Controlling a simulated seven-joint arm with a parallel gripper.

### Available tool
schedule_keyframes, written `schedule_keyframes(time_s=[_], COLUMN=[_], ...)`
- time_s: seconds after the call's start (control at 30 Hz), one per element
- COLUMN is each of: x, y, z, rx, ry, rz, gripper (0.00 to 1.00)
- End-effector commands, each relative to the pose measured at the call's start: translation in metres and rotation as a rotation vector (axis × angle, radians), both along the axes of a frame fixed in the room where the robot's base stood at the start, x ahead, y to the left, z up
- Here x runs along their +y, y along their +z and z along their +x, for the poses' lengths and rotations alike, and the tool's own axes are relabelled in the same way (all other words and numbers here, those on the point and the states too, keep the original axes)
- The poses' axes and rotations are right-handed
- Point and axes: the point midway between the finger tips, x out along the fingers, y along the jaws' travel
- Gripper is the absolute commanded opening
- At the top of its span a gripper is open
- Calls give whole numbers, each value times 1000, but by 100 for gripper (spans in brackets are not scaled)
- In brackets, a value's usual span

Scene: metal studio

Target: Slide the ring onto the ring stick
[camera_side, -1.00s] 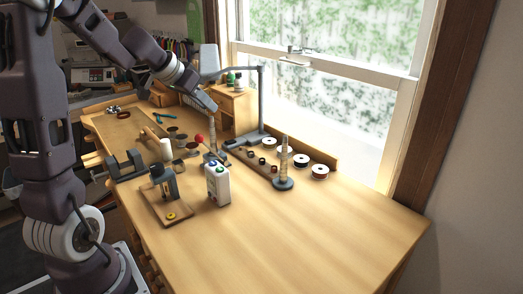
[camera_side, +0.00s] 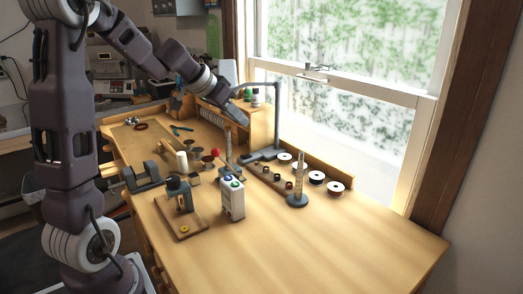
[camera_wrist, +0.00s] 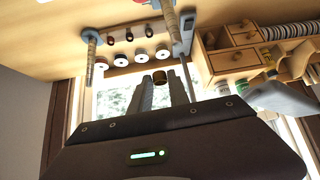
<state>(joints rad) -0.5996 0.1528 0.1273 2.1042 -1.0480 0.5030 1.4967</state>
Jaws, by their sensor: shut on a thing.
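My gripper (camera_side: 244,121) is above the bench in the side view, just over the top of a tall tapered stick (camera_side: 229,148). In the wrist view my gripper (camera_wrist: 161,82) is shut on a small gold-brown ring (camera_wrist: 160,77), which shows between the fingertips. The ring is too small to make out in the side view. A second tapered, banded stick (camera_side: 298,172) stands upright on a round grey base to the right. Both sticks show in the wrist view, one at the left (camera_wrist: 90,55) and one close by the fingers (camera_wrist: 170,20). I see no ring on either stick.
A lamp (camera_side: 279,115) stands behind the gripper. A white box (camera_side: 232,199) and a wooden block with a grey tool (camera_side: 181,215) are in front. The right bench surface is clear.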

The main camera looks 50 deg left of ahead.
Motion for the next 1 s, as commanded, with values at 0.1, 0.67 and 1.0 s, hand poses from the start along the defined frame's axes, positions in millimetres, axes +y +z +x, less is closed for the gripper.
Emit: schedule_keyframes(time_s=[0.1, 0.67, 1.0], x=[-44, -161, -161], y=[8, 9, -21], z=[28, 70, 70], rx=[-4, 7, 5], ry=[-129, -424, -422], rz=[1, -2, 0], gripper=[0, 0, 0])
